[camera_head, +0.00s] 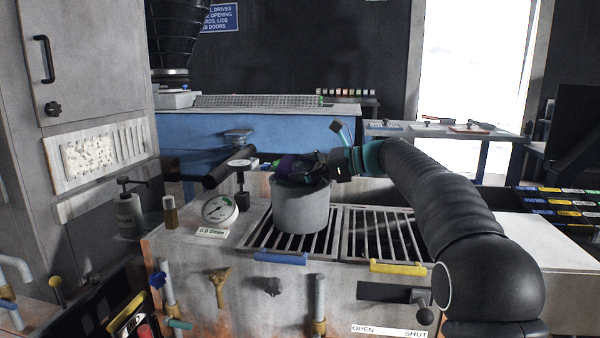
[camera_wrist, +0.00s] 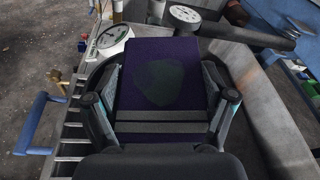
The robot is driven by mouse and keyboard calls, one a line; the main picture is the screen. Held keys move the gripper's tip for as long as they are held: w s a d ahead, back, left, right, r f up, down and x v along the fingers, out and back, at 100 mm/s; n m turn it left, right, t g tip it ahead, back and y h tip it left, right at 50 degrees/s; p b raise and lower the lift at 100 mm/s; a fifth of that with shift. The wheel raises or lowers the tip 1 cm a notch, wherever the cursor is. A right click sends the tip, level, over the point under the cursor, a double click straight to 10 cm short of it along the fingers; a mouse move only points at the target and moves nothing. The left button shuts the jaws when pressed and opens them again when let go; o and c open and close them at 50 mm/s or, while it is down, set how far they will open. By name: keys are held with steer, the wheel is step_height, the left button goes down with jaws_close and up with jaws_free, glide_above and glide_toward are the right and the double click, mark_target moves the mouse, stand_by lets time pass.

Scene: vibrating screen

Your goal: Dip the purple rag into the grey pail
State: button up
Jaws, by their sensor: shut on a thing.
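The grey pail (camera_head: 300,208) stands upright on the left slatted grate in the head view. My gripper (camera_head: 308,165) is at the pail's mouth, reaching in from the right. It is shut on the purple rag (camera_wrist: 160,75), which fills the space between the fingers in the wrist view. The rag has a darker round patch on its face. In the head view only a little of the rag (camera_head: 286,162) shows at the rim. My gripper (camera_wrist: 160,105) hides most of the pail in the wrist view, and I cannot tell how deep the rag sits.
A blue handle (camera_head: 281,258) edges the left grate.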

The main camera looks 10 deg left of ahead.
mark_target(301, 166)
steer(key=shift+r, duration=0.1)
step_height(301, 166, up, 3)
steer(key=p, duration=0.3)
steer(key=shift+f, duration=0.2)
steer(key=shift+r, duration=0.95)
stand_by(0.4)
